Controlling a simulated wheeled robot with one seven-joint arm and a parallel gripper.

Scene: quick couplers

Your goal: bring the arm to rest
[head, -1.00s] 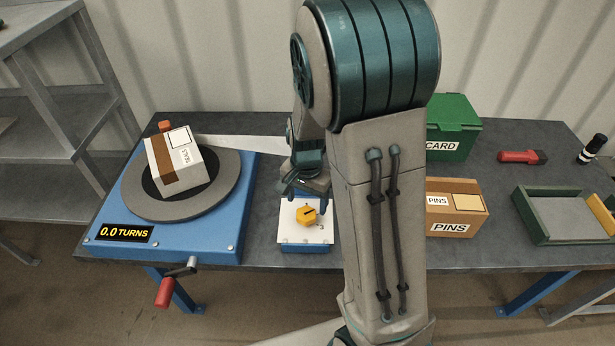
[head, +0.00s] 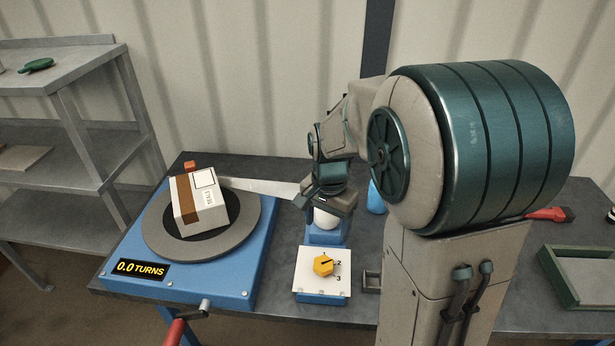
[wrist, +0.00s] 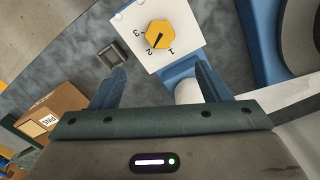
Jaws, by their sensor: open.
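My gripper (wrist: 160,88) is open in the wrist view, with nothing between its two blue-grey fingers. In the head view my gripper (head: 322,208) hangs over the workbench, behind the white panel (head: 309,281) with the yellow knob (head: 323,265). The panel also shows ahead of the fingers in the wrist view (wrist: 185,58), with the knob (wrist: 159,34) marked 1, 2, 3. A white rounded thing (head: 324,218) on a blue base stands just below the gripper. My arm hides much of the bench's right side.
A blue turntable (head: 236,281) reading 0.0 TURNS carries a box (head: 200,200) at left. A small grey square holder (head: 371,281) sits right of the panel. A PINS box (wrist: 62,108) shows in the wrist view. A green-walled tray (head: 560,277) lies far right. Shelves (head: 80,125) stand left.

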